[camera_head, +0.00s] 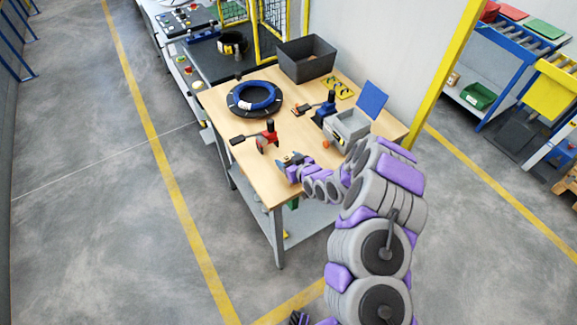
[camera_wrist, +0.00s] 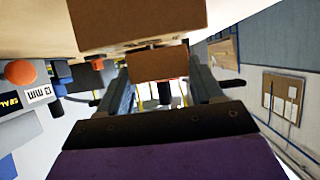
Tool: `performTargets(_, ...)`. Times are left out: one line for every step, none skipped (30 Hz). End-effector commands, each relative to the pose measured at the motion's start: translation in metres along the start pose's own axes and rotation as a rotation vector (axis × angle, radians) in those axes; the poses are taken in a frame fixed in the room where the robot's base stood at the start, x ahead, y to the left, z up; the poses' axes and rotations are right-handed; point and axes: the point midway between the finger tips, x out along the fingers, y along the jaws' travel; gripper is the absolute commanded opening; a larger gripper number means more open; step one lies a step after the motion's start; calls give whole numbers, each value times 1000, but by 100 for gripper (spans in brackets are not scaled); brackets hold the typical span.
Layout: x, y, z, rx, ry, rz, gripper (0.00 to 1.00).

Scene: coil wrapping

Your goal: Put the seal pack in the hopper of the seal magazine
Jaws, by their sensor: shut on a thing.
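My gripper (camera_head: 287,160) is low over the front edge of the wooden table. In the wrist view its two fingers (camera_wrist: 163,92) are shut on a brown cardboard-like block, which I take as the seal pack (camera_wrist: 158,63). A larger brown face (camera_wrist: 135,20) shows just beyond it; I cannot tell if it is the same pack. In the head view the pack is hardly visible. The seal magazine seems to be the grey box (camera_head: 352,124) with a raised blue lid (camera_head: 372,99), to the right of my gripper. An orange knob (camera_head: 326,145) is by it.
A red tool (camera_head: 268,138) stands just behind my gripper. A dark coil with a blue ring (camera_head: 256,96) lies farther back. Bare wood lies at the left edge.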

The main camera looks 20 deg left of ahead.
Motion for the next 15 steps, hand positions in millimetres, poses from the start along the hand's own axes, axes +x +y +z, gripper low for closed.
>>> performTargets(4, -1, 12, 2, -5, 0, 31)
performTargets(6, -1, 15, 2, -4, 0, 31)
performTargets(7, -1, 20, 3, -5, 0, 31)
performTargets(8, -1, 22, 3, -5, -1, 31)
performTargets(9, -1, 24, 2, -5, -1, 31)
performTargets(10, -2, 26, 2, -5, -2, 31)
performTargets(10, -2, 26, 3, -5, -2, 31)
performTargets(10, -2, 27, 3, -5, -2, 31)
performTargets(10, -2, 27, 3, -4, -2, 31)
performTargets(10, -2, 26, 3, -4, -2, 31)
performTargets(10, -2, 26, 3, -4, -2, 31)
performTargets(10, -2, 26, 3, -4, -2, 31)
performTargets(10, -2, 26, 3, -3, -2, 31)
performTargets(10, -2, 26, 3, -3, -2, 31)
performTargets(10, -2, 26, 3, -3, -2, 31)
